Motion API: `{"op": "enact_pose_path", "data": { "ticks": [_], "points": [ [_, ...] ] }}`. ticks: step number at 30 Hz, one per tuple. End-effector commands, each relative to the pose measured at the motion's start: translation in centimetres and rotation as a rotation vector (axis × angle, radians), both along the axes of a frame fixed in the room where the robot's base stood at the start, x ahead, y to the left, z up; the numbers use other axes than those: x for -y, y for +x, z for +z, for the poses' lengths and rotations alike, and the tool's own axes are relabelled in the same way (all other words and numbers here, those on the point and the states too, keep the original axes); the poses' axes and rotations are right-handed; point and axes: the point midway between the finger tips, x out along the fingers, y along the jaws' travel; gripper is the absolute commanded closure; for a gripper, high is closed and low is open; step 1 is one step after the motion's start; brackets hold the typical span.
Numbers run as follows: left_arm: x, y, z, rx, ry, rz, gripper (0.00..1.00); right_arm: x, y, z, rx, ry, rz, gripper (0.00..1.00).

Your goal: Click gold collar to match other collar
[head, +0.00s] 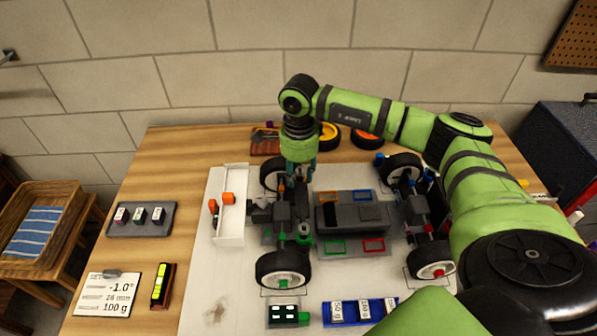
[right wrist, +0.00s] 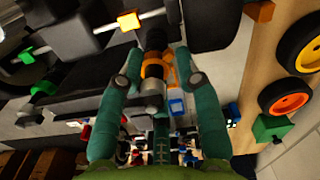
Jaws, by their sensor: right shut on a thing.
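The racecar chassis (head: 345,215) rests on a pale mat on the workbench. My right gripper (head: 298,178) reaches down at the far left wheel of the car. In the right wrist view its two teal fingers (right wrist: 156,72) close around a dark and silver cylindrical part with a gold-orange collar (right wrist: 152,70) on it. The fingers hide part of it, so the collar's exact setting cannot be read. A green collar (head: 303,240) shows on the near side of the same axle. My left gripper is not in view.
A blue block (head: 360,311) with labelled pieces is at the front.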

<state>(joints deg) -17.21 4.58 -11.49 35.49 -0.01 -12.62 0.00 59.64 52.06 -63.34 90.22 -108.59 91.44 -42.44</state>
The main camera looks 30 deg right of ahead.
Motion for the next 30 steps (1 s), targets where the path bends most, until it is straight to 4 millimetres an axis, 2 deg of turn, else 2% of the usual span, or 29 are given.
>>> {"op": "enact_pose_path", "data": {
  "ticks": [1, 2, 3, 20, 25, 30],
  "points": [
    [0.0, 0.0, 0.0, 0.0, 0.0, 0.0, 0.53, -0.1, -0.7, -0.5, -0.026, 0.0, 0.004, 0.98],
    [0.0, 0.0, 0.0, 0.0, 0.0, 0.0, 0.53, -0.1, -0.7, -0.5, -0.026, 0.0, 0.004, 0.57],
    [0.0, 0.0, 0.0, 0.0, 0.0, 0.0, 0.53, -0.1, -0.7, -0.5, -0.026, -0.001, 0.004, 0.47],
    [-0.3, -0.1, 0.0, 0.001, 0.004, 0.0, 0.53, 0.0, -0.2, 0.0, -0.01, 0.0, 0.0, 0.47],
    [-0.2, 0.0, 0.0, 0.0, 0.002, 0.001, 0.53, 0.0, -0.1, 1.9, -0.007, 0.002, 0.0, 0.47],
    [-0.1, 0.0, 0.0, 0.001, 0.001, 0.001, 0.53, -0.1, -0.1, 5.5, -0.006, 0.001, 0.0, 0.47]
  ]
}}
